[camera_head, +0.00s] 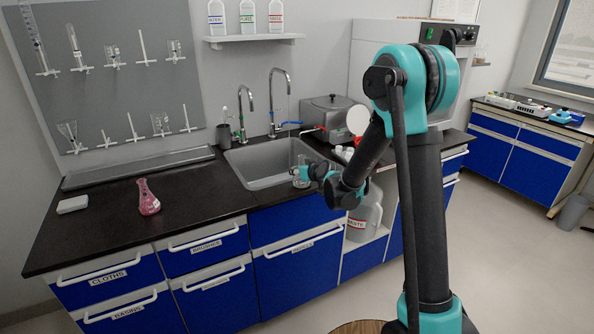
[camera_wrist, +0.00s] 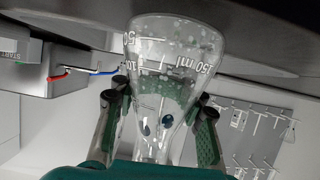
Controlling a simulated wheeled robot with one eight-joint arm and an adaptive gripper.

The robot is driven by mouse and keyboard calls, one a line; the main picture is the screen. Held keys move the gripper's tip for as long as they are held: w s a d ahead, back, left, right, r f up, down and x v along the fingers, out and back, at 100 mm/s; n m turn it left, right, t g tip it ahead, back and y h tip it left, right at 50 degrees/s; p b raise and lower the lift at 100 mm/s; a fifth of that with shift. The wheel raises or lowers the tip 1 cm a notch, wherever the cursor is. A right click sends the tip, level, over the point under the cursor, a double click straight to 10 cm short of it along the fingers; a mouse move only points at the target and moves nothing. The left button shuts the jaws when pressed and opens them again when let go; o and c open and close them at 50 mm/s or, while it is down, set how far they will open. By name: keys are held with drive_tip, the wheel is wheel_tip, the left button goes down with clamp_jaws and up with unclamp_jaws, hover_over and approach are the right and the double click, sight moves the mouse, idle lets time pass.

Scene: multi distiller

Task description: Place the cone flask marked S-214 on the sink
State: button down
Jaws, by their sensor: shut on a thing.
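My gripper (camera_head: 312,172) is shut on a clear cone flask (camera_wrist: 172,80), with one finger on each side of its neck in the wrist view. This flask has white volume marks such as 150 ml and pale specks on its glass. In the head view the held flask (camera_head: 300,179) is small, at the front right part of the grey sink (camera_head: 250,175). I cannot tell whether it touches the sink. No S-214 mark is readable. Another cone flask (camera_head: 148,198), with pink contents, stands on the black counter left of the sink.
Two tall taps (camera_head: 241,115) stand behind the sink. A grey metal bath (camera_head: 330,112) is to its right. A white block (camera_head: 72,204) and a long dark tray (camera_head: 140,167) lie on the left counter. A waste jug (camera_head: 364,218) sits below. The counter front left of the sink is clear.

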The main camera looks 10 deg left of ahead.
drive_tip(key=c, duration=0.9)
unclamp_jaws()
drive_tip(key=shift+f, duration=0.1)
drive_tip(key=shift+s+d+r, duration=0.1)
drive_tip(key=shift+s+r, duration=0.1)
drive_tip(key=v, duration=1.1)
drive_tip(key=shift+s+d+r, duration=0.15)
drive_tip(key=shift+d, duration=0.05)
drive_tip(key=s+d+f+m+g+h, duration=0.2)
drive_tip(key=s+d+f, duration=0.2)
drive_tip(key=s+d, duration=0.3)
drive_tip(key=s+d+f+m+g+h, duration=0.2)
drive_tip(key=s+d, duration=0.6)
drive_tip(key=s, duration=0.5)
drive_tip(key=s+d+f+m+g+h, duration=0.2)
drive_tip(key=s+d+f, duration=0.3)
drive_tip(key=s+d, duration=0.3)
drive_tip(key=shift+s+d+f+m+g+h, duration=0.3)
drive_tip(key=shift+s+m+g+h, duration=0.15)
drive_tip(key=shift+s+h, duration=0.35)
drive_tip(key=shift+s, duration=0.1)
